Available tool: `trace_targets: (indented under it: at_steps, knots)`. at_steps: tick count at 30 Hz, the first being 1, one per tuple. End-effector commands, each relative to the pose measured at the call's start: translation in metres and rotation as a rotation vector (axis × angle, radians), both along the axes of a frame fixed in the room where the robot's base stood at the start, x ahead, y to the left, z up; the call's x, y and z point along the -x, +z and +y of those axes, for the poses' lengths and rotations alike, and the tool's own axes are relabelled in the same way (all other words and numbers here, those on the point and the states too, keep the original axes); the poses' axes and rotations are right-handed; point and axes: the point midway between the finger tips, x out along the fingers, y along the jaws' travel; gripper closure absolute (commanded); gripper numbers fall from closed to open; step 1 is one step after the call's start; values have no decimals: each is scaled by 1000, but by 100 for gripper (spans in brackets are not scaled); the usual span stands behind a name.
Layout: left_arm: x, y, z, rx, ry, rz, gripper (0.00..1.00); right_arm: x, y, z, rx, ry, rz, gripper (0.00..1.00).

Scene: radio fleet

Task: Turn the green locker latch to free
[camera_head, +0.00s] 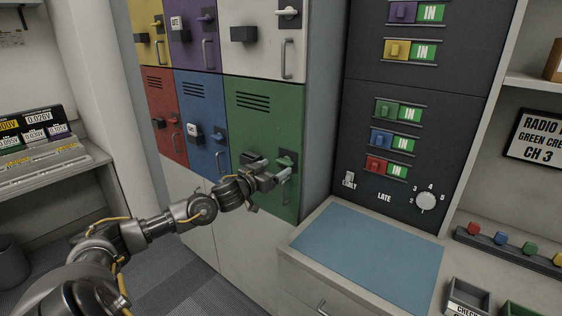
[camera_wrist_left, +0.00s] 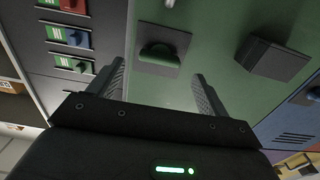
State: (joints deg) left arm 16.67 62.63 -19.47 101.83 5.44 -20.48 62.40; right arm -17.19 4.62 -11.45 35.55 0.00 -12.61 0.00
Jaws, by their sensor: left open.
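The green locker door (camera_head: 262,112) is in the lower row, at the right end of the lockers. Its green latch (camera_head: 286,160) sits on a dark plate beside a dark box (camera_head: 253,159). In the left wrist view the latch (camera_wrist_left: 158,54) is a rounded green knob on a dark plate (camera_wrist_left: 172,38), a little beyond the fingertips. My left gripper (camera_head: 284,176) is in front of the door, just below the latch. In the left wrist view its two fingers (camera_wrist_left: 159,82) are spread apart with nothing between them. The gripper hides part of the door handle in the head view.
Red (camera_head: 163,110) and blue (camera_head: 199,120) lockers stand left of the green one, with several more above. A counter with a blue mat (camera_head: 370,246) juts out at the right, below a dark switch panel (camera_head: 415,120). Floor space (camera_head: 175,275) shows below the arm.

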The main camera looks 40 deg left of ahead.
Motion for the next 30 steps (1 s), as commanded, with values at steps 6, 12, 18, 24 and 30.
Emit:
trace_targets:
  at_steps: [6, 12, 18, 24, 30]
  knots:
    - [-30, 2, 1, 2, 2, -1, 22, 0, 11, 4, -5, -2, 0, 64]
    - [-42, 1, 0, 1, -1, 0, 22, 0, 14, 4, -4, -2, 0, 64]
    - [-43, 0, 0, 0, -1, 0, 22, 0, 14, 3, -4, -2, 0, 64]
    - [-43, 0, 1, 0, 0, 0, 35, 0, 14, 1, -1, 0, 0, 64]
    - [-43, 0, 1, 0, 0, 0, 61, 0, 14, -1, 2, 1, 0, 64]
